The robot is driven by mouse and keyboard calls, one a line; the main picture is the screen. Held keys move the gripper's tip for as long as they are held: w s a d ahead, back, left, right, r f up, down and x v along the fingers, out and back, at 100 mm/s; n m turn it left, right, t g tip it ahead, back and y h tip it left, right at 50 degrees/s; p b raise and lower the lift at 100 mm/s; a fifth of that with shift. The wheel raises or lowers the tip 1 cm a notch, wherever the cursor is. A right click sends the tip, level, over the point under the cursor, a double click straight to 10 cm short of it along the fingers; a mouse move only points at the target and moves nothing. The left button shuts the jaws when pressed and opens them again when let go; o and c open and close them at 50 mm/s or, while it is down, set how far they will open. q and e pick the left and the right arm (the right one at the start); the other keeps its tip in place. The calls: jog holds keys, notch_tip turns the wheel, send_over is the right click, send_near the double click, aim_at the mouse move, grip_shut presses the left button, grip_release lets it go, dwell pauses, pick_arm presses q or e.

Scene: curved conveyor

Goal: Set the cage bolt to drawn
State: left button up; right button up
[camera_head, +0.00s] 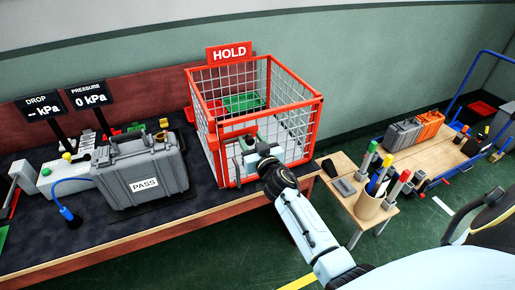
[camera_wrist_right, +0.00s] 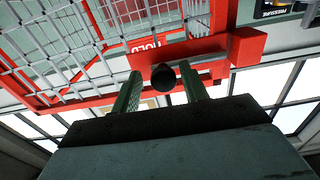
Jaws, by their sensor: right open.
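The red wire cage (camera_head: 316,122) stands on the dark bench top under a HOLD sign (camera_head: 229,53). The cage bolt shows in the right wrist view as a round black knob (camera_wrist_right: 163,78) in front of a red bar (camera_wrist_right: 190,50) on the cage front. My right gripper (camera_head: 247,144) is at the front of the cage. Its two green fingers (camera_wrist_right: 160,88) are open, one on each side of the knob, with small gaps visible. In the head view the knob is hidden by the gripper. My left gripper is not in view.
A grey case (camera_head: 144,174) marked PASS stands left of the cage. Two pressure displays (camera_head: 89,95) stand behind it. A small wooden table (camera_head: 341,173) with a pen cup (camera_head: 369,205) is right of the cage. A green tray (camera_head: 243,102) shows inside the cage.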

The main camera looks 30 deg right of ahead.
jog(key=s+a, duration=0.2)
jog(key=s, duration=1.1)
jog(key=s+a+f+n+g+y+b, duration=0.1)
jog(key=s+a+f+g, duration=0.2)
jog(key=f, duration=0.8)
jog(key=s+a+f+g+b, duration=0.15)
jog(key=s+f, duration=0.35)
jog(key=f, duration=0.5)
jog(key=s+a+f+n+g+y, duration=0.15)
jog(key=s+f+g, duration=0.25)
jog(key=f, duration=0.7)
jog(key=s+f+g, duration=0.2)
jog(key=s+f, duration=0.4)
jog(key=s, duration=0.3)
jog(key=s+f+n+g+b, duration=0.1)
jog(key=s+f+g, duration=0.2)
jog(key=s+f, duration=0.3)
jog(key=s+f+g+b, duration=0.1)
jog(key=s+f+g, duration=0.2)
jog(key=s, duration=1.1)
notch_tip(320, 180, down, 3)
jog(key=shift+s+a+f+n, duration=0.1)
jog(key=shift+s+a+n, duration=0.15)
jog(key=shift+n, duration=0.1)
jog(key=shift+c, duration=0.4)
